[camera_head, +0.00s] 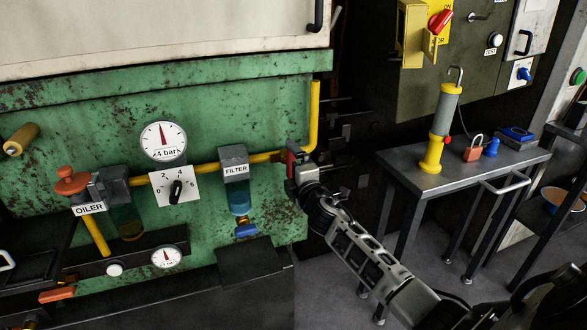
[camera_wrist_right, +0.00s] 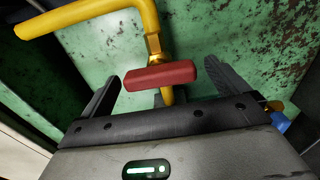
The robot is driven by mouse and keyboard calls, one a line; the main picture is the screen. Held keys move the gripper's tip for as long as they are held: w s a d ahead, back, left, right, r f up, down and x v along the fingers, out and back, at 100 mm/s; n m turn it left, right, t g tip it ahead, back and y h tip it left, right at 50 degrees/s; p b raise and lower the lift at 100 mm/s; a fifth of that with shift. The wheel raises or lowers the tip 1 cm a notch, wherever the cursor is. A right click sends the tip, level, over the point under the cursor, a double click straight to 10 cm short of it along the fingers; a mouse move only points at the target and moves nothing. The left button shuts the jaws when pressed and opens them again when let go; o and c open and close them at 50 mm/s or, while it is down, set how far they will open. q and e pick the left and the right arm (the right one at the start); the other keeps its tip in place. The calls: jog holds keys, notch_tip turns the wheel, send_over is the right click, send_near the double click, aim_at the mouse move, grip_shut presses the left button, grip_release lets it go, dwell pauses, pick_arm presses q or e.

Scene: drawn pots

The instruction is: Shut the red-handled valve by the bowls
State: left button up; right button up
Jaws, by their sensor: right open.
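The red-handled valve (camera_head: 291,158) sits on the yellow pipe to the right of the filter bowl (camera_head: 238,200). In the right wrist view its red handle (camera_wrist_right: 160,77) lies across the line of the brass fitting (camera_wrist_right: 154,45) and pipe. My right gripper (camera_head: 297,168) is at the valve and partly hides it in the head view. Its two fingers are apart, one on each side of the handle, with gaps visible on both sides. The oiler bowl (camera_head: 127,222) hangs farther left. My left gripper is not in view.
The yellow pipe (camera_head: 314,105) rises beside the valve. A pressure gauge (camera_head: 163,140) and numbered dial (camera_head: 175,186) are left of the filter. A blue-handled drain (camera_head: 246,230) sits below the filter bowl. A metal table (camera_head: 400,176) with a yellow-grey cylinder (camera_head: 440,128) stands right.

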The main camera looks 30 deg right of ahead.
jog(key=shift+s, duration=0.1)
jog(key=v, duration=1.5)
jog(key=shift+s, duration=0.45)
jog(key=s+a+f+m+g+y, duration=0.3)
jog(key=s+a+f+m, duration=0.3)
jog(key=s+a+f, duration=0.2)
jog(key=s+a+f+m+g+y, duration=0.3)
jog(key=s+a+f+m, duration=0.4)
jog(key=a, duration=0.6)
jog(key=shift+s+f+g+y, duration=0.4)
jog(key=shift+s+f+y, duration=0.2)
jog(key=shift+f+y, duration=0.25)
